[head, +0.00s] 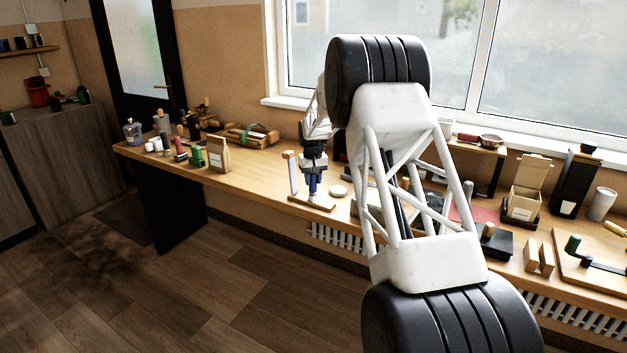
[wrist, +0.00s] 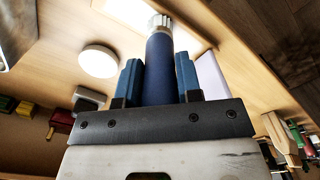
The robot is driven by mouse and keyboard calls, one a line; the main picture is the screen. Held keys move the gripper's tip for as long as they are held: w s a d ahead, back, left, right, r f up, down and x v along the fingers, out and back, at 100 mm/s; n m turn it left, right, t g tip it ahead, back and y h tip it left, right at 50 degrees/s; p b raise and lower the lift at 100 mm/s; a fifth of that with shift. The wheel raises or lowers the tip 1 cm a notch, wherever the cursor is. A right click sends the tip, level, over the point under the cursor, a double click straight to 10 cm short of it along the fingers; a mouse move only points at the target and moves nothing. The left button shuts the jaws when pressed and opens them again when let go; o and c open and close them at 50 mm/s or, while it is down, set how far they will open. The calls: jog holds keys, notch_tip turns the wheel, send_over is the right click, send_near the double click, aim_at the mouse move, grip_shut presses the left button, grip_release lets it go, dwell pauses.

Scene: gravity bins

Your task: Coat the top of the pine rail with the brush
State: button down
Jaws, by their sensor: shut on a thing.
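My gripper (head: 313,186) points down over the front edge of the bench. Its two blue fingers (wrist: 158,84) are shut on a dark blue cylinder, the handle of the brush (wrist: 160,62), with a pale ribbed end (wrist: 160,21) pointing away from the wrist. A low, light wooden piece (head: 325,207), which looks like the pine rail, lies under the gripper. A bright pale strip (wrist: 190,34) shows behind the brush end in the wrist view. I cannot tell whether the brush touches the wood; the bristles are not clearly seen.
An upright pale board (head: 291,173) stands just left of the gripper. A white disc (head: 338,190) lies close on the right and also shows in the wrist view (wrist: 98,61). Bare bench top (head: 255,167) lies between.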

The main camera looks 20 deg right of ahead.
jog(key=shift+a, duration=0.1)
jog(key=shift+w+a, duration=1.15)
jog(key=shift+w, duration=0.1)
jog(key=shift+w+a+f, duration=0.1)
jog(key=shift+w+a, duration=1.2)
jog(key=shift+a, duration=0.1)
jog(key=shift+r, duration=0.25)
jog(key=shift+s+d+r, duration=0.1)
jog(key=shift+s+d, duration=0.85)
jog(key=shift+s, duration=0.1)
jog(key=shift+s+d, duration=0.2)
